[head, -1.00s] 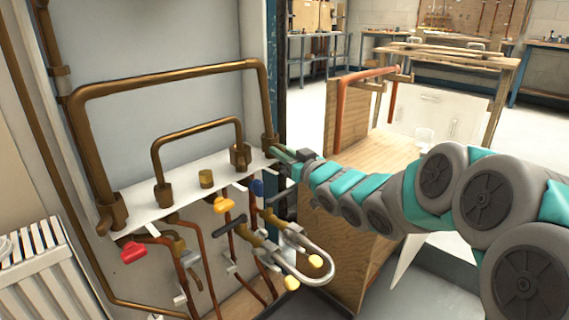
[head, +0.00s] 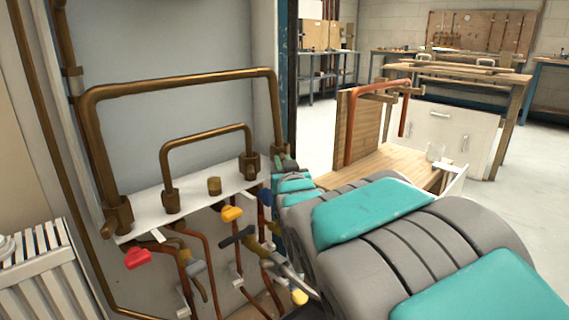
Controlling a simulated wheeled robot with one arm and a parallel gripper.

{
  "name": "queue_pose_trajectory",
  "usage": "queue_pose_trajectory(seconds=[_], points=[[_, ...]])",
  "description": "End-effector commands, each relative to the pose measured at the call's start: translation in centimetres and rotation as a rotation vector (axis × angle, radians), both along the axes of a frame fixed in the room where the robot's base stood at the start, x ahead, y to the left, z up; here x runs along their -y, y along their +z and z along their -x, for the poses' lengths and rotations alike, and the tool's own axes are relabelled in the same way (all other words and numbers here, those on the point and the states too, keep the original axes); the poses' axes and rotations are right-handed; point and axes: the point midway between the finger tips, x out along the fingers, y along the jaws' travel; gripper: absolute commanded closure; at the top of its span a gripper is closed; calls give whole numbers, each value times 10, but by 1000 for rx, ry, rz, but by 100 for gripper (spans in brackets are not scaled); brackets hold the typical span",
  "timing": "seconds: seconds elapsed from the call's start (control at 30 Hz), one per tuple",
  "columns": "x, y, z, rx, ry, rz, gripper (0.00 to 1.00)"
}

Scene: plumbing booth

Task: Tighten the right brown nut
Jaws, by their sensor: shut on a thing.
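A large brown pipe arch (head: 180,83) stands over a white shelf (head: 200,195). Brown nuts sit at its feet: a left one (head: 118,214) and a right one (head: 279,153). A smaller arch inside has a left nut (head: 171,200) and a right nut (head: 250,165). My gripper (head: 282,161) is at the outer right nut, at the shelf's right end, and is shut on it. My gripper and arm hide most of that nut, and the fingertips are small and hard to make out.
Red (head: 137,258), yellow (head: 232,214) and blue (head: 265,197) valve handles and copper pipes are below the shelf. A short brass fitting (head: 214,186) stands mid-shelf. A blue post (head: 287,70) rises close behind my gripper. A wooden bench (head: 390,160) is at the right.

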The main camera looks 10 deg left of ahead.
Motion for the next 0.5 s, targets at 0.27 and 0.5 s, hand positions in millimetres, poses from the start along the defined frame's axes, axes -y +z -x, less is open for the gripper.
queue_pose_trajectory(seconds=[0.27, 0.5], points=[[-3, 7, 0, 14, -3, -4, 100], [-3, 8, 0, 16, -2, -5, 77]])
